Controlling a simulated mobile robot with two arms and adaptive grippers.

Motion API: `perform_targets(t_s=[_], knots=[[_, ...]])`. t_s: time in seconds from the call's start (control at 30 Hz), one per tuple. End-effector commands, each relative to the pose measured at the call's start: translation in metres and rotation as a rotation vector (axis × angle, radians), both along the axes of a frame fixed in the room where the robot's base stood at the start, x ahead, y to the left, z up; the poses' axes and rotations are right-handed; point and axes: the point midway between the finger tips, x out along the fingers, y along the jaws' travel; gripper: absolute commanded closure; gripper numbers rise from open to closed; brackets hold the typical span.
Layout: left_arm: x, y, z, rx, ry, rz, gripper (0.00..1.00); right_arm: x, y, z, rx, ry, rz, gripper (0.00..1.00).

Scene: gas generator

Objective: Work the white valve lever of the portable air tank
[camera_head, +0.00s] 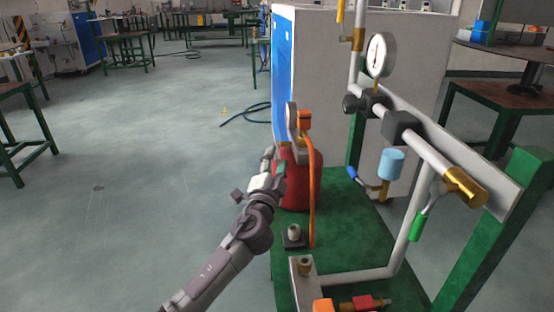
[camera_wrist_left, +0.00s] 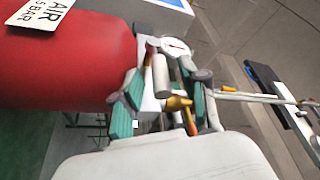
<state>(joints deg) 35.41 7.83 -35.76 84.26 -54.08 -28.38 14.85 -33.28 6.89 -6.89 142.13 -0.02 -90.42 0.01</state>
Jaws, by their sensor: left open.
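The red air tank (camera_head: 301,180) stands upright on the green base, with a gauge (camera_head: 292,118) and an orange fitting above it. In the left wrist view the tank (camera_wrist_left: 60,60) fills the upper left and bears a white "AIR" label. My left gripper (camera_head: 269,172) is at the tank's upper left side. In the wrist view its green-padded fingers (camera_wrist_left: 165,106) are open. A pale cylindrical piece (camera_wrist_left: 160,76), apparently the white valve lever, shows between them with a brass part (camera_wrist_left: 178,102). I cannot tell if the fingers touch it. My right gripper is out of view.
An orange hose (camera_head: 312,200) hangs down the tank's right side. White pipework with a gauge (camera_head: 380,55), a blue cup (camera_head: 391,163) and a green-handled valve (camera_head: 418,225) stands to the right. A white cabinet (camera_head: 400,70) is behind.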

Motion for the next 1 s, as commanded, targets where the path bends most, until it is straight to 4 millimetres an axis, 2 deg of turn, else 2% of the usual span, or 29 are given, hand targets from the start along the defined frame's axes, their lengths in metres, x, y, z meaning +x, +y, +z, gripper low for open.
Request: perform_targets(t_s=[0.2,0.47,0.73,1.0], knots=[[0.0149,-0.0021,0.0031,0.001,0.0,0.0,0.57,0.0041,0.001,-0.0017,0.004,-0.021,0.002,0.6],[0.0157,-0.0023,0.0033,0.0,0.001,-0.001,0.57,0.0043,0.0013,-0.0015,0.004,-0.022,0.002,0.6],[0.0155,-0.0022,0.0031,0.0,0.001,-0.001,1.0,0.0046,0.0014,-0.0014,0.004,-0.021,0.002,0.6],[0.0154,-0.0021,0.0028,0.0,0.001,-0.001,1.0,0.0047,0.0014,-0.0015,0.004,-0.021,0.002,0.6]])
